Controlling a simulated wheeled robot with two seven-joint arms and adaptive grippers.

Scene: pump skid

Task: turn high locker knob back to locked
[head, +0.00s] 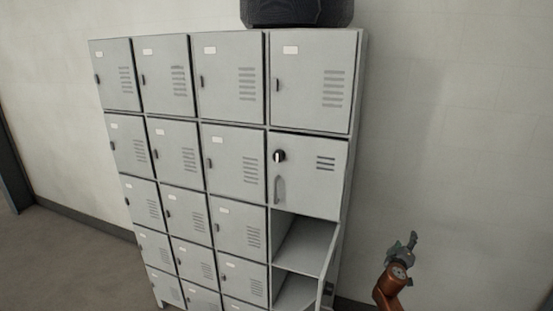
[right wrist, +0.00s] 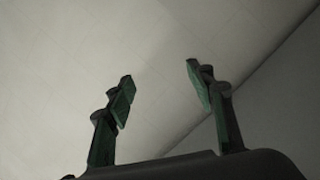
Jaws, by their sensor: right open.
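The locker knob (head: 279,156) is a small dark round knob with a pale bar across it. It sits at the upper left of a closed door (head: 310,185) in the right column, second row from the top. The pale bar looks roughly upright. A curved handle (head: 280,188) is below the knob. My right gripper (head: 409,241) is to the right of the lockers and lower than the knob, well apart from it. In the right wrist view its two fingers (right wrist: 160,82) are spread with nothing between them. My left gripper is not in view.
The grey locker bank (head: 196,82) stands against a pale wall (head: 450,120). Below the knob's door is an open compartment (head: 305,245), with an open door (head: 328,268) sticking out at its right. A dark object (head: 297,12) sits on top.

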